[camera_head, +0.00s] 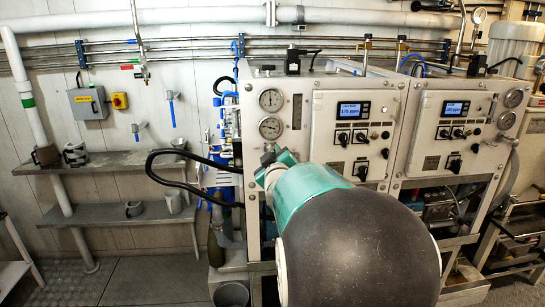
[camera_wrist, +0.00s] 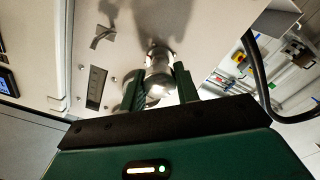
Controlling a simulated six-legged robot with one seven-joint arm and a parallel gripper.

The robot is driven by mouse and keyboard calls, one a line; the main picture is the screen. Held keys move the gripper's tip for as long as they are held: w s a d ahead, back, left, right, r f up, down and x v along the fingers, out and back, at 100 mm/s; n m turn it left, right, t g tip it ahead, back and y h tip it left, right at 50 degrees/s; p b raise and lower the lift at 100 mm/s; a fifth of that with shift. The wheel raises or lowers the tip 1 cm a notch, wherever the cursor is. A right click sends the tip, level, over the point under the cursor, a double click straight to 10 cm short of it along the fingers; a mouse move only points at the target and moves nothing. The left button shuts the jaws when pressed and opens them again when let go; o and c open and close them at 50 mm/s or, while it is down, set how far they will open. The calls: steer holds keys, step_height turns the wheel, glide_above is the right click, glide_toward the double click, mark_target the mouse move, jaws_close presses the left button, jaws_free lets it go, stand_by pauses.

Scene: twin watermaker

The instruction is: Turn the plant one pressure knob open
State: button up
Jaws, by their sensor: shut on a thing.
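The pressure knob (camera_wrist: 158,60) is a silvery round knob standing out from the light panel in the wrist view. My gripper (camera_wrist: 160,82) has its two dark green fingers on either side of it, shut on it. In the head view my gripper (camera_head: 268,172) is at the lower front of the left watermaker cabinet (camera_head: 322,105), below two round gauges (camera_head: 270,114). There my own arm hides the knob and much of the cabinet's lower part. How far the knob is turned cannot be told.
A display (camera_head: 353,109) and several black switches sit right of the gauges. A second, similar cabinet (camera_head: 425,110) stands to the right. A black hose (camera_head: 185,155) loops out at the left, also near my gripper in the wrist view (camera_wrist: 262,75). Shelves (camera_head: 100,162) line the left wall.

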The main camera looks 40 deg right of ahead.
steer(key=n, duration=0.6)
steer(key=shift+f+n, duration=0.2)
steer(key=shift+n, duration=0.1)
steer(key=n, duration=0.5)
steer(key=shift+n, duration=0.3)
steer(key=o, duration=1)
steer(key=shift+r, duration=0.1)
steer(key=shift+s+a, duration=0.1)
steer(key=v, duration=1.3)
steer(key=shift+s+a, duration=0.2)
steer(key=shift+a, duration=0.05)
